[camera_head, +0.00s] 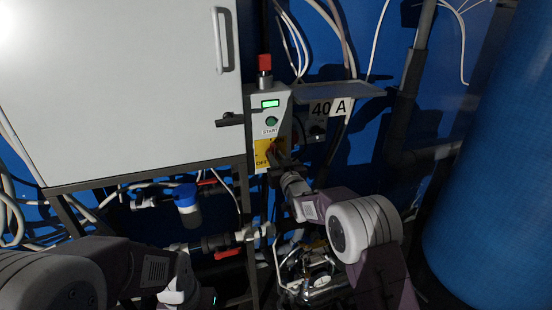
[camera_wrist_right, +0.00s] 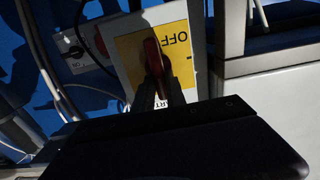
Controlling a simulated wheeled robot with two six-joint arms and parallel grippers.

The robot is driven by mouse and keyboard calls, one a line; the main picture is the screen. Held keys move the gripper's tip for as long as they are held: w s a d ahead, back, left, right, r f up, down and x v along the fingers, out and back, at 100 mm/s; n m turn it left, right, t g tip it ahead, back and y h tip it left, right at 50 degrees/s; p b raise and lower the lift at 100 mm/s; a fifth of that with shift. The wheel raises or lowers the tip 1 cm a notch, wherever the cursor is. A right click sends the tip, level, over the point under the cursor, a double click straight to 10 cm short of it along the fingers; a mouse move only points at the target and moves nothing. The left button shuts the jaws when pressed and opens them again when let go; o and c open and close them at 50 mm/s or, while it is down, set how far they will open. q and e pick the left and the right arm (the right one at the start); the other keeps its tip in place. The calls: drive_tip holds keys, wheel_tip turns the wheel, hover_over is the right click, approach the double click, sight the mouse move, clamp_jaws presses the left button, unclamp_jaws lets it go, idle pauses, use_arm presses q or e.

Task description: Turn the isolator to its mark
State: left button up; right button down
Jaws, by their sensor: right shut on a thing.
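The isolator has a red handle (camera_wrist_right: 153,58) on a yellow plate (camera_head: 261,147) low on the front of a grey control box (camera_head: 257,115). My right gripper (camera_head: 275,158) reaches it from below right. In the right wrist view its two dark fingers (camera_wrist_right: 160,92) are shut on the red handle, one on each side. The word OFF shows beside the handle on the plate. The rest of the plate's markings and the handle's exact angle are partly hidden by the fingers. My left gripper (camera_head: 178,292) is low at the left, away from the isolator; its fingers are not clear.
Above the isolator are a green START button (camera_head: 271,121), a lit green display (camera_head: 270,103) and a red-topped part (camera_head: 264,63). A white cabinet (camera_head: 110,100) stands left. A shelf (camera_head: 340,90) juts out right. Pipes and valves lie below; a blue tank (camera_head: 495,170) stands far right.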

drive_tip(key=shift+s+a+f+n+b, duration=0.1)
drive_tip(key=shift+a+f+n+b, duration=0.15)
drive_tip(key=shift+n+b, duration=2.5)
drive_tip(key=shift+s+a+f+n+b, duration=0.1)
drive_tip(key=shift+a+f+n+b, duration=0.15)
drive_tip(key=shift+n+b, duration=2.55)
drive_tip(key=shift+a+f+n+b, duration=0.25)
drive_tip(key=shift+n+b, duration=1.9)
drive_tip(key=shift+n, duration=1.2)
drive_tip(key=c, duration=1.4)
unclamp_jaws()
drive_tip(key=shift+o, duration=0.2)
drive_tip(key=shift+s+d, duration=0.1)
